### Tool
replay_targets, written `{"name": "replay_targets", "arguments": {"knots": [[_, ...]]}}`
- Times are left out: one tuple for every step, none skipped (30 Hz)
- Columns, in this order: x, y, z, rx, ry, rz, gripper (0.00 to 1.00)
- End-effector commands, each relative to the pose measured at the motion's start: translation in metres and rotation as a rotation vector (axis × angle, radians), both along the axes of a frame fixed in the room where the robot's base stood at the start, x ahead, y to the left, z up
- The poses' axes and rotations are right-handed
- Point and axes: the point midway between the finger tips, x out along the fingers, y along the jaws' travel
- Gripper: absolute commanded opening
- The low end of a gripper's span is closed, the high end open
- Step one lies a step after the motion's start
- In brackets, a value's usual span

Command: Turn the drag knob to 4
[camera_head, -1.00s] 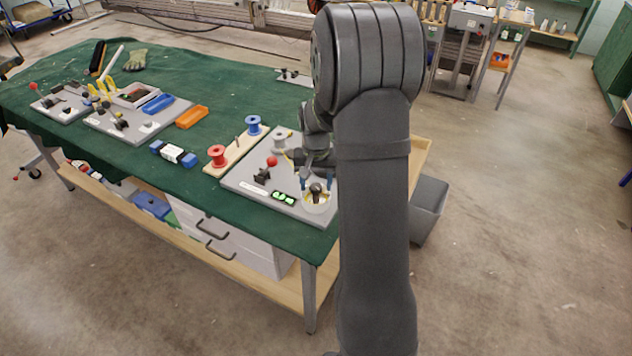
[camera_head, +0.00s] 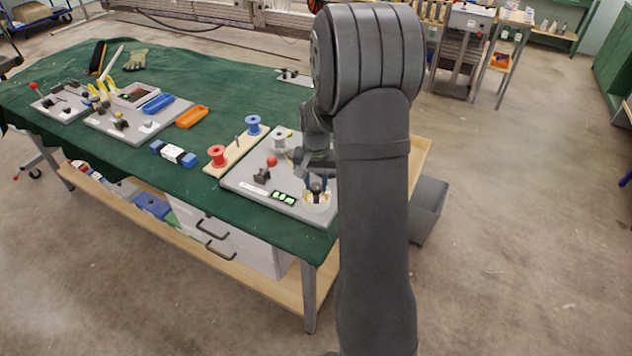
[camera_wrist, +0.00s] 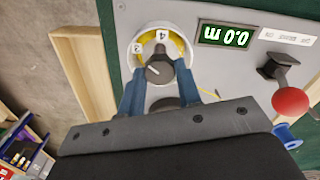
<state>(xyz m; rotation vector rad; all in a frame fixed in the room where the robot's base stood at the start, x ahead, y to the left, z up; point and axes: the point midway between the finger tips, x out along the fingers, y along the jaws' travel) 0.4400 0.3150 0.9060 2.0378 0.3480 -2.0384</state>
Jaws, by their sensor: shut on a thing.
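The drag knob (camera_wrist: 159,70) is a dark knob with a light line, on a round white and yellow dial (camera_wrist: 145,42) at the grey panel's corner. A tag with 4 (camera_wrist: 160,35) is above the knob in the wrist view; a smaller tag (camera_wrist: 136,47) beside it is hard to read. My gripper (camera_wrist: 158,84) has its blue fingers on either side of the knob and is shut on it. In the head view the knob (camera_head: 316,187) shows below my gripper. Where the knob's line points on the dial is unclear.
A green display (camera_wrist: 224,35) reads 0.0 m, upside down in the wrist view. A red-ball lever (camera_wrist: 290,101) stands to the right. In the head view, red (camera_head: 217,156) and blue (camera_head: 253,124) spools stand left of the panel (camera_head: 245,184) on the green-covered table.

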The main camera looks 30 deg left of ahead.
Motion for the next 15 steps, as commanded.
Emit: {"name": "replay_targets", "arguments": {"knots": [[0.0003,0.0001,0.0004,0.0,-0.001,-0.032,0.08],[0.0003,0.0001,0.0005,0.0,-0.001,-0.055,0.08],[0.0003,0.0001,0.0005,0.0,-0.001,-0.088,0.08],[0.0003,0.0001,0.0005,0.0,-0.001,-0.113,0.08],[0.0003,0.0001,0.0005,0.0,-0.001,-0.139,0.08],[0.0003,0.0001,0.0005,0.0,-0.001,-0.176,0.08],[0.0003,0.0001,0.0005,0.0,-0.001,-0.204,0.08],[0.0003,0.0001,0.0005,0.0,-0.001,-0.233,0.08],[0.0003,0.0001,0.0005,0.0,-0.001,-0.272,0.08],[0.0003,0.0,0.0005,0.0,-0.001,-0.3,0.08],[0.0003,0.0,0.0006,0.0,-0.001,-0.329,0.08],[0.0003,0.0,0.0006,0.0,-0.001,-0.367,0.08],[0.0003,0.0,0.0006,0.0,-0.001,-0.396,0.08],[0.0003,0.0,0.0006,0.0,-0.001,-0.424,0.08],[0.0004,0.0,0.0006,0.0,-0.001,-0.462,0.08]]}}
